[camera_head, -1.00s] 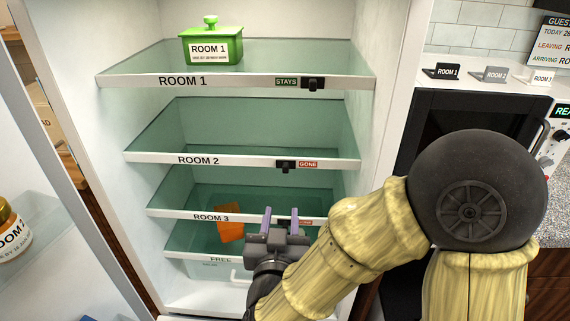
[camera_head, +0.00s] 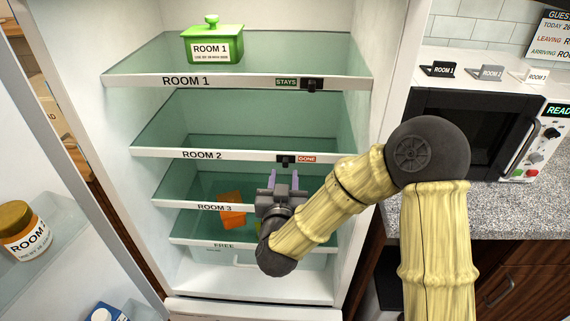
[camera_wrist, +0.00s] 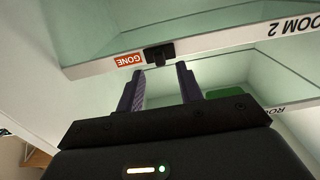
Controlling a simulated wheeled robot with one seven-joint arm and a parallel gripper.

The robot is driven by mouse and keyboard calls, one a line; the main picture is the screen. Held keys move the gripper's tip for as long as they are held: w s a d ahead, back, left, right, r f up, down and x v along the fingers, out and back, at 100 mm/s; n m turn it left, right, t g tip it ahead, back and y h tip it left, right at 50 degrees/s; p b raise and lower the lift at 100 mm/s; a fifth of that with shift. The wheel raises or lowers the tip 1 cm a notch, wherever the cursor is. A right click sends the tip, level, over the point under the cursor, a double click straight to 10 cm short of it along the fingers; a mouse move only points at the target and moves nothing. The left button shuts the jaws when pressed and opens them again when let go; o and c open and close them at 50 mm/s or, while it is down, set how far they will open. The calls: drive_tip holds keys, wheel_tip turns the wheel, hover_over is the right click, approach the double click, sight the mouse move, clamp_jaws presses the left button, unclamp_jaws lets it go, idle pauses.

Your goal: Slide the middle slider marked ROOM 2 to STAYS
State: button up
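The middle slider (camera_head: 285,159) is a small black knob on the white ROOM 2 shelf edge (camera_head: 235,155). It sits at the left of its track, right beside the red GONE label (camera_head: 306,159); the STAYS side is covered by the knob. In the wrist view the slider (camera_wrist: 159,53) shows just beyond the fingertips, with the GONE label (camera_wrist: 128,59) to its left. My gripper (camera_head: 287,176) is open and empty, just below the slider, its purple fingers pointing up at it. In the wrist view my gripper (camera_wrist: 161,74) has its fingers apart and clear of the knob.
Above, the ROOM 1 slider (camera_head: 311,85) is at the right beside a green STAYS label (camera_head: 286,82). A green pot (camera_head: 212,43) stands on that shelf. Below is the ROOM 3 shelf edge (camera_head: 220,207) with an orange item (camera_head: 232,211). The fridge's right wall (camera_head: 374,130) is near my arm.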

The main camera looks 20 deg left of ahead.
sight(285, 165)
drive_tip(key=x, duration=0.4)
drive_tip(key=shift+w+a, duration=0.15)
drive_tip(key=shift+w, duration=0.25)
clamp_jaws()
